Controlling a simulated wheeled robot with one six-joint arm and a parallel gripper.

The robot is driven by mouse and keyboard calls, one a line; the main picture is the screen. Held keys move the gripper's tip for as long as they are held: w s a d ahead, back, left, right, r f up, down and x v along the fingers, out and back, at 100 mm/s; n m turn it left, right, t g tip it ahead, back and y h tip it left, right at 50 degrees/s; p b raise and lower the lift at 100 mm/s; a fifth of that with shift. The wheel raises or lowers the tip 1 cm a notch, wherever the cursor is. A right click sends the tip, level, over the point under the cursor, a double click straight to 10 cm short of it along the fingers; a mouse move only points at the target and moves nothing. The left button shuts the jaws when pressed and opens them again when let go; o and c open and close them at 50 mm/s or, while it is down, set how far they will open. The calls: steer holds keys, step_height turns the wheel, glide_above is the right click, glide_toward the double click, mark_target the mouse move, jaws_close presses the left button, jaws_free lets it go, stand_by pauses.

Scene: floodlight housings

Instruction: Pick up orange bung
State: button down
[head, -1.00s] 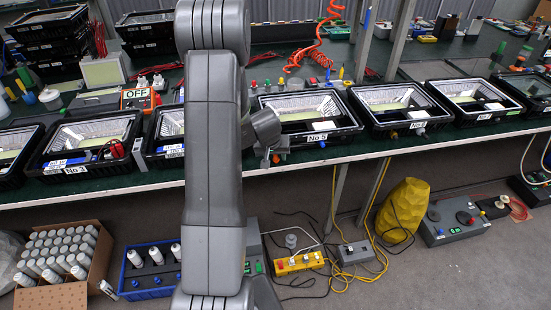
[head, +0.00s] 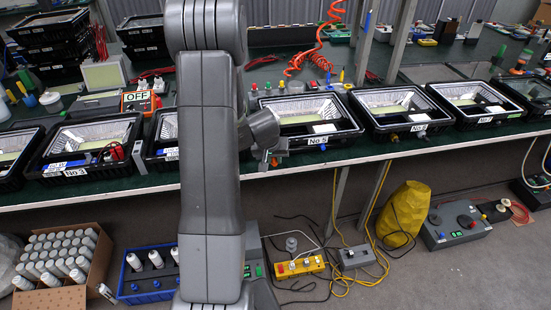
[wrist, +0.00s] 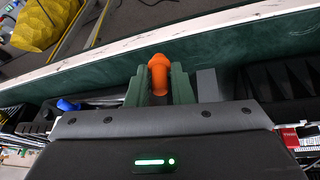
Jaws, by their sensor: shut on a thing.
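The orange bung (wrist: 159,76) stands out between the two green fingers of my gripper (wrist: 159,88) in the wrist view. The fingers are shut on it, one on each side, and hide its lower part. In the head view my gripper (head: 273,155) is at the front of the housing marked No 5 (head: 335,137), near the bench's front edge. A small orange spot of the bung (head: 274,162) shows there. I cannot tell whether the bung still touches the housing.
More black housings stand along the green bench, among them No 3 (head: 75,173) and one to the right (head: 400,130). A blue bung (wrist: 67,104) shows left of my fingers. The bench's white front edge (wrist: 200,27) runs close by.

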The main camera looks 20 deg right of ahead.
steer(key=s+a+b, duration=0.7)
steer(key=s+a, duration=0.4)
steer(key=shift+s, duration=0.4)
steer(key=shift+a, duration=0.1)
